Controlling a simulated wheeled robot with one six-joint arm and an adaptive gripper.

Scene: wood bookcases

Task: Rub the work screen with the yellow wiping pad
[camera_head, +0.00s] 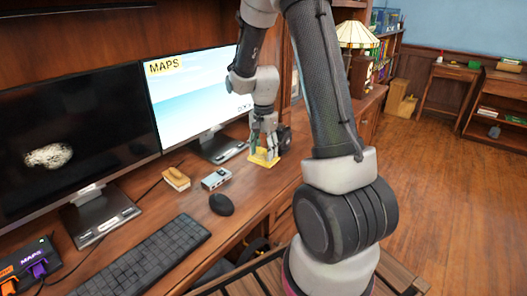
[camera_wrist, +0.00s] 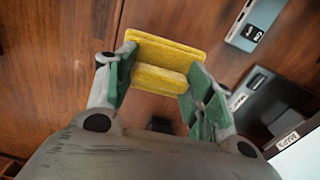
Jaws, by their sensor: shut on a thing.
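The yellow wiping pad (camera_head: 263,159) is at the desk top in front of the right monitor, below my gripper (camera_head: 264,141). In the wrist view the pad (camera_wrist: 165,50) is a flat yellow slab with a raised yellow grip block. My gripper (camera_wrist: 155,90) has its green-lined fingers at both ends of that block, shut on it. I cannot tell whether the pad touches the desk. Two screens stand on the desk: a lit one marked MAPS (camera_head: 190,95), partly hidden by my arm, and a dark one showing a pale rock (camera_head: 70,120). Neither is labelled as the work screen.
On the desk (camera_head: 262,190) are a mouse (camera_head: 221,204), a keyboard (camera_head: 145,258), a small grey device (camera_head: 216,178), a small tan block (camera_head: 176,179) and a black object (camera_head: 284,137) beside my gripper. The lit monitor's stand (camera_head: 222,148) is close to the pad. A lamp (camera_head: 355,37) stands farther back.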

